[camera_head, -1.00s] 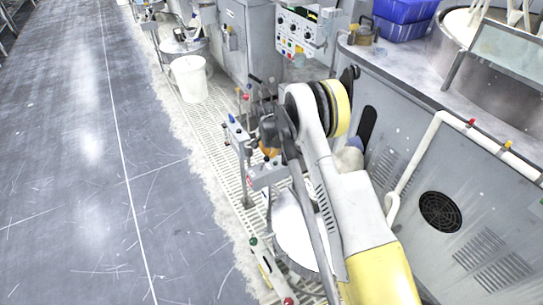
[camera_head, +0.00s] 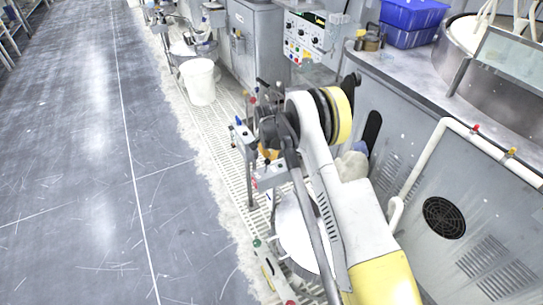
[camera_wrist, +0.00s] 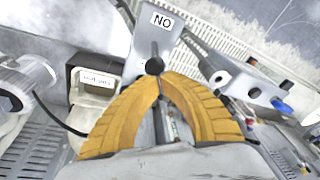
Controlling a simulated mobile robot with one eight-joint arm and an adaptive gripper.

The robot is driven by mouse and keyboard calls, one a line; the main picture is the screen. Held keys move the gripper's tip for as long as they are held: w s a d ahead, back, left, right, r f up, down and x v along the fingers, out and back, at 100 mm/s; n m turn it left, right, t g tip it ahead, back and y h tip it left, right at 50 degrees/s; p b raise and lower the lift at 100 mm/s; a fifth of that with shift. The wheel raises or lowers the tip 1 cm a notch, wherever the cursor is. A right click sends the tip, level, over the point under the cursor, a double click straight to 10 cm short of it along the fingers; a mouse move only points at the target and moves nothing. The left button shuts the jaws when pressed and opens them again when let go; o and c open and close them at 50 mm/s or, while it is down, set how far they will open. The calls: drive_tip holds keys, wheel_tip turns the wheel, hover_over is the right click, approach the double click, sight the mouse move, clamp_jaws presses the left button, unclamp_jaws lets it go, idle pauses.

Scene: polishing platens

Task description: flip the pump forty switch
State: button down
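My gripper (camera_wrist: 160,80) fills the lower middle of the wrist view. Its two curved orange fingers converge, and their tips meet with no clear gap. A black round knob on a short stem (camera_wrist: 155,66) shows just beyond the tips, in front of a grey plate with a "NO" label (camera_wrist: 163,20). I cannot tell whether the tips touch it. A small box with an upside-down label (camera_wrist: 97,79) stands to the left; its text is too blurred to read surely, so I cannot identify the pump forty switch. In the head view, my arm mostly hides the gripper (camera_head: 268,153).
A grey bracket with a blue-tipped part (camera_wrist: 250,85) lies right of the fingers. A metal cylinder (camera_wrist: 25,75) and black cable are at left. In the head view, a white bucket (camera_head: 199,82) stands on the grating, a control panel (camera_head: 308,35) behind; the left floor is clear.

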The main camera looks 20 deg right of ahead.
drive_tip(key=shift+s+a+r, duration=0.1)
drive_tip(key=shift+s+a, duration=0.1)
drive_tip(key=shift+a, duration=0.7)
drive_tip(key=shift+s+a+r, duration=0.1)
drive_tip(key=shift+s+a, duration=0.05)
drive_tip(key=shift+a, duration=0.7)
drive_tip(key=shift+r, duration=0.15)
drive_tip(key=shift+r+p, duration=0.35)
drive_tip(key=shift+r, duration=0.3)
